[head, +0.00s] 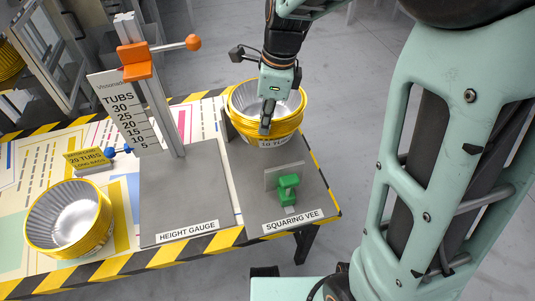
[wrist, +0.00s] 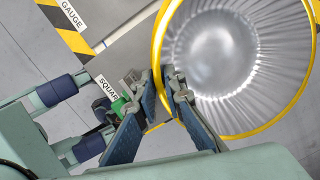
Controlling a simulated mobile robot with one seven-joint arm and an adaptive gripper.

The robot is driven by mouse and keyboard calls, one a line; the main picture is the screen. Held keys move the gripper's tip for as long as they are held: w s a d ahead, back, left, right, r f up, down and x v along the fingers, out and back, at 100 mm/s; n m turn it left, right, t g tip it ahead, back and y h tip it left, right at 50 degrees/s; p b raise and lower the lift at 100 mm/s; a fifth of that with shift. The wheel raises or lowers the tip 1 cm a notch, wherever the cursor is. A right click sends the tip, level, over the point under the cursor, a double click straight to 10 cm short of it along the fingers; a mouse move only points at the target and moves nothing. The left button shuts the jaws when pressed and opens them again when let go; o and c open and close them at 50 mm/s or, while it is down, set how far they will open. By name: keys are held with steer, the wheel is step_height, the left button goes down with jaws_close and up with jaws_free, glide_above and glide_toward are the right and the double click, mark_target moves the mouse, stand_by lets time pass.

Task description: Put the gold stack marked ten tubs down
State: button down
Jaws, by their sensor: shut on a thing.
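The gold stack of tubs (head: 279,130) with silver insides has a label that reads "10 TU…", partly covered by my gripper. It is at the back of the grey squaring vee plate (head: 321,203). I cannot tell whether it rests on the plate or hangs just above it. My gripper (head: 266,127) is shut on the near rim of the stack, with one finger inside and one outside. In the wrist view the gripper (wrist: 168,82) pinches the yellow rim (wrist: 157,50), and the ridged silver inside shows beside it.
A green clamp (head: 288,187) stands on the vee plate's front. The height gauge plate (head: 165,215) with its post and orange slider (head: 136,62) is to the left. Another gold tub stack (head: 101,233) stands at far left by a "20 TUBS" sign (head: 87,160). Striped tape marks the table edge.

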steer(key=shift+s+a+m, duration=0.1)
steer(key=shift+a+m, duration=0.1)
steer(key=shift+m, duration=0.2)
steer(key=shift+s+t+p, duration=0.1)
steer(key=shift+t+p, duration=0.3)
steer(key=shift+p, duration=0.55)
steer(key=shift+f, duration=0.2)
step_height(320, 180, down, 10)
steer(key=b, duration=0.3)
steer(key=c, duration=2.5)
jaws_free()
steer(key=shift+f, duration=0.1)
steer(key=o, duration=0.5)
